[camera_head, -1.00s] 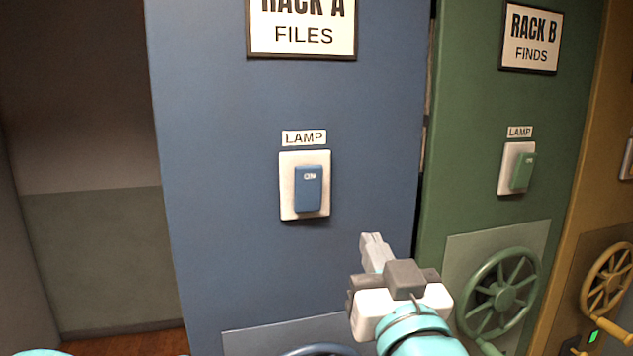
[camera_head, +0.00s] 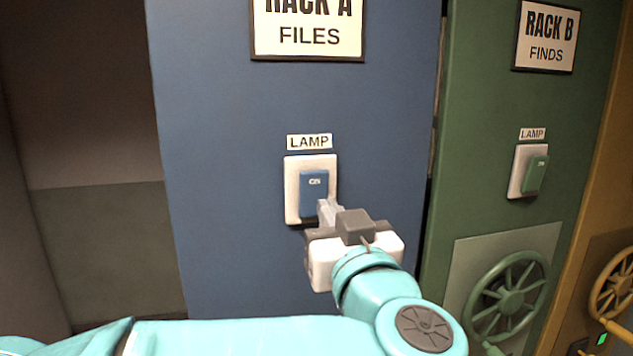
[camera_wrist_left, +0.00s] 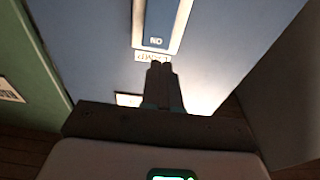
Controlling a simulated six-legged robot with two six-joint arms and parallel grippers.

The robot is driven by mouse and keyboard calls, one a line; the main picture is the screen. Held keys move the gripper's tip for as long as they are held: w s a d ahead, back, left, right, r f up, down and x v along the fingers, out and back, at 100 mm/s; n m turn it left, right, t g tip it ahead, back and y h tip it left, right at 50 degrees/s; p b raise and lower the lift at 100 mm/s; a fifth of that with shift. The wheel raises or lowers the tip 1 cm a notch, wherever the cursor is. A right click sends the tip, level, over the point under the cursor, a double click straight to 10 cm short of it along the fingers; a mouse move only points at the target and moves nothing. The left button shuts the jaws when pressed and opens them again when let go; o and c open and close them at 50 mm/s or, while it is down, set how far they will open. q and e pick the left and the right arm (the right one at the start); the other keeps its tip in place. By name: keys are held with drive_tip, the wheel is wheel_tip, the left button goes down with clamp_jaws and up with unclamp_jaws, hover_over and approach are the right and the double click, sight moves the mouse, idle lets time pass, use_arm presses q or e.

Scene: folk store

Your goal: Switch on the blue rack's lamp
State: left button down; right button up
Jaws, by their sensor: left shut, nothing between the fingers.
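The blue rack (camera_head: 230,220) carries a sign reading RACK A FILES. Its lamp switch is a blue rocker (camera_head: 313,187) marked ON, in a white plate (camera_head: 292,203) under a LAMP label (camera_head: 309,141). My left gripper (camera_head: 326,208) is shut and empty, its tips in front of the rocker's lower part. I cannot tell whether they touch it. In the left wrist view, the rocker (camera_wrist_left: 157,22) shows upside down at the top, and the shut fingers (camera_wrist_left: 160,72) point toward it. My right gripper is not in view.
The green rack (camera_head: 480,190), signed RACK B FINDS, stands to the right with its own lamp switch (camera_head: 536,174) and handwheel (camera_head: 508,290). A yellow rack (camera_head: 600,215) is at the far right. Left of the blue rack is an open recess.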

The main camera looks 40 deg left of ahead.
sight(314, 178)
use_arm(q)
drive_tip(key=p+x, duration=0.1)
drive_tip(key=x, duration=0.5)
drive_tip(key=shift+w+r, duration=0.1)
drive_tip(key=shift+w, duration=0.25)
drive_tip(key=shift+w+a+p, duration=0.35)
drive_tip(key=shift+a, duration=0.25)
drive_tip(key=shift+w, duration=0.2)
drive_tip(key=shift+d, duration=0.1)
drive_tip(key=shift+s+r, duration=0.1)
drive_tip(key=shift+a+r+p, duration=0.25)
drive_tip(key=shift+a+p, duration=0.05)
drive_tip(key=shift+p, duration=0.25)
drive_tip(key=shift+w+f, duration=0.2)
drive_tip(key=shift+w, duration=0.05)
